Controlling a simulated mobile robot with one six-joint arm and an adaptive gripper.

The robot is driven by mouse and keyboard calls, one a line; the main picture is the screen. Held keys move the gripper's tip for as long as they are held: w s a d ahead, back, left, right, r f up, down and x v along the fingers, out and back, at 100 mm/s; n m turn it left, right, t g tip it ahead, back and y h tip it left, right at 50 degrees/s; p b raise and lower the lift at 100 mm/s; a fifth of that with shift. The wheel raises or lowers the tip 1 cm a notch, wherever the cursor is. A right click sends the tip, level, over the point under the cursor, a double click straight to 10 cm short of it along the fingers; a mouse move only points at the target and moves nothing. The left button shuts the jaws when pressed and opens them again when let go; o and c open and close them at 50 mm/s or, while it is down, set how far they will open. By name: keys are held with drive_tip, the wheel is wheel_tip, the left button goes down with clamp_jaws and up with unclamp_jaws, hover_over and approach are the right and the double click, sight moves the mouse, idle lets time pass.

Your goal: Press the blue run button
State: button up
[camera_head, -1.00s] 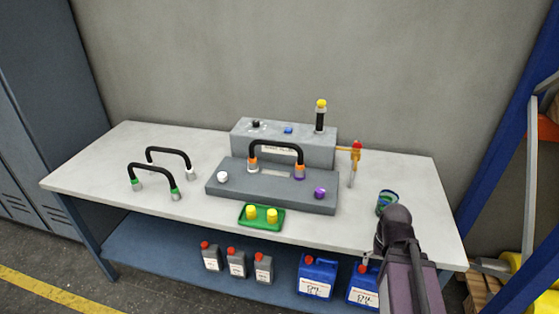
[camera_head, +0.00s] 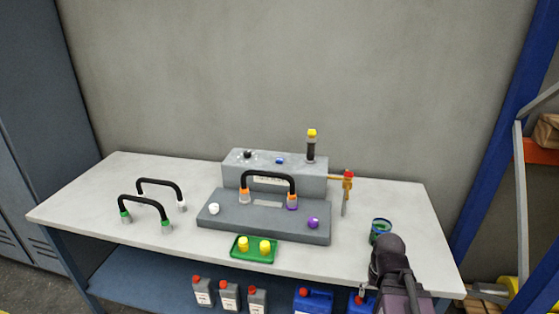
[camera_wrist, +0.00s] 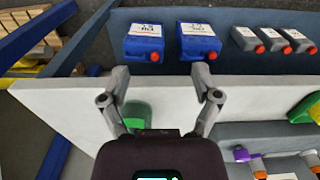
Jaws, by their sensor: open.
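The blue button (camera_head: 280,161) sits on top of the grey box (camera_head: 310,180) at the back of the table, in the head view. A black knob (camera_head: 248,154) is to its left and a black post with a yellow top (camera_head: 312,145) to its right. My gripper (camera_wrist: 161,78) is open and empty in the wrist view, its two fingers spread over the table's front edge. In the head view my arm is at the lower right, well apart from the button. The button is not in the wrist view.
In front of the box is a grey block (camera_head: 225,222) with a black handle (camera_head: 268,174). A red-topped orange lever (camera_head: 347,176) is at the box's right.

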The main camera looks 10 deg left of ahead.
clamp_jaws()
idle(1.2)
